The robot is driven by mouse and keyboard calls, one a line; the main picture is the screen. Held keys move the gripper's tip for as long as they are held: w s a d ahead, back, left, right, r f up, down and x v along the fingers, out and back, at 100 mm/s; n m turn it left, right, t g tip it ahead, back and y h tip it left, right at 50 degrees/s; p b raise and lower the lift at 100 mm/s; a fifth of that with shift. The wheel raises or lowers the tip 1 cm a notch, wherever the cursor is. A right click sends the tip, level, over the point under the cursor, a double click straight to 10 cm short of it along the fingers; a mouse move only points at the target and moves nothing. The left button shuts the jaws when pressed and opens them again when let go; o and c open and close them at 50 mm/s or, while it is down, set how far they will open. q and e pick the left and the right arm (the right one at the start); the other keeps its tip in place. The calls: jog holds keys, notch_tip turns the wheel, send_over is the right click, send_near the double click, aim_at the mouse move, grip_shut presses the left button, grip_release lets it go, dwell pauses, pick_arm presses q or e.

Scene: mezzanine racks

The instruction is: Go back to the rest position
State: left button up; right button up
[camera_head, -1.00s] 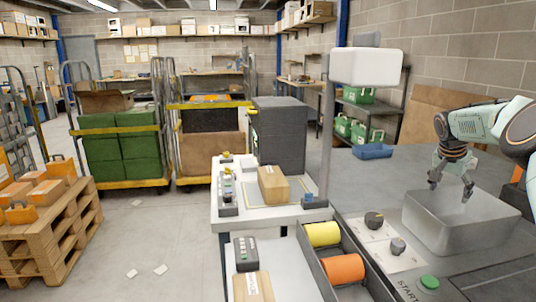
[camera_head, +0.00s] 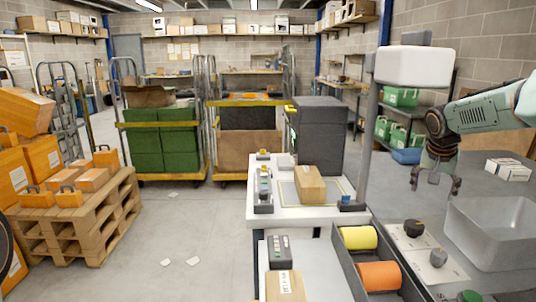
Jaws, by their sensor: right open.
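My right gripper (camera_head: 435,185) hangs from the mint-coloured right arm at the right of the head view. Its fingers point down, spread open and empty, above the grey bench (camera_head: 400,180). It is left of and above the grey open bin (camera_head: 492,232), apart from it. My left gripper is not in view.
A white table (camera_head: 290,215) with a cardboard box (camera_head: 310,184) stands in the middle. A tray holds a yellow roll (camera_head: 359,238) and an orange roll (camera_head: 379,275). Dark knobs (camera_head: 412,228) lie near the bin.

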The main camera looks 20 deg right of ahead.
jog(key=w+a+r+n+t+y, duration=0.1)
jog(key=w+a+r+n, duration=0.1)
jog(key=a, duration=1.1)
jog(key=shift+w+n, duration=0.8)
jog(key=shift+n, duration=0.2)
